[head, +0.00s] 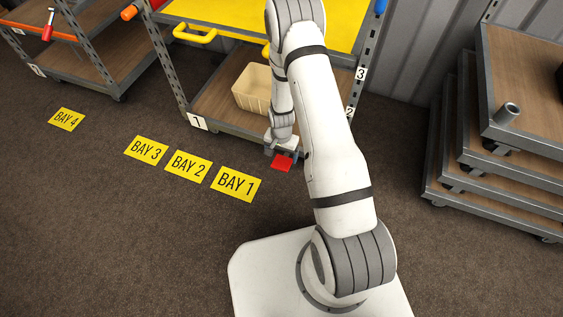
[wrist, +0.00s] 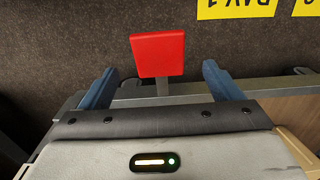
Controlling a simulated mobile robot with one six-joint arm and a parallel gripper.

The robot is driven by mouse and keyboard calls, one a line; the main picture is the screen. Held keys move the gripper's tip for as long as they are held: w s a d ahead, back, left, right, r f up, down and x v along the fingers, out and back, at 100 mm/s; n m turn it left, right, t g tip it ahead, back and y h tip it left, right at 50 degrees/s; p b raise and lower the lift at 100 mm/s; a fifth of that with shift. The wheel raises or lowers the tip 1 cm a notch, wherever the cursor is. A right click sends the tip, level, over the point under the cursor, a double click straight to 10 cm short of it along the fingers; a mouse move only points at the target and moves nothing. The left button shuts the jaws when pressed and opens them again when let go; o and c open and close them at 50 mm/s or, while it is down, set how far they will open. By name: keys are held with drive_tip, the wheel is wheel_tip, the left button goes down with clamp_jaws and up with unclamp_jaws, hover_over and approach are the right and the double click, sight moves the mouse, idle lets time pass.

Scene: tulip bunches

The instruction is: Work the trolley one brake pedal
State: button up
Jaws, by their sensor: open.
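A flat red brake pedal (head: 283,162) sticks out low at the front edge of the trolley marked 1, whose lower shelf frame (head: 235,128) is grey metal. In the wrist view the red pedal (wrist: 158,54) is a rounded square plate on a short grey stem. My gripper (head: 281,148) is down at the pedal in the head view. In the wrist view its two blue fingers (wrist: 163,88) are apart, one on each side of the pedal's stem, with the plate beyond the fingertips. I cannot tell whether they touch it.
A cream bin (head: 254,92) sits on the trolley's lower shelf, under a yellow top (head: 270,20). Yellow floor labels, including BAY 1 (head: 236,184), lie left of the pedal. Stacked wooden dollies (head: 500,130) stand at right. Open dark carpet (head: 120,240) fills the front left.

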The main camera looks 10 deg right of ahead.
sight(281, 163)
wheel_tip(281, 163, down, 5)
drive_tip(key=shift+f+b, duration=0.2)
drive_tip(key=shift+b, duration=0.65)
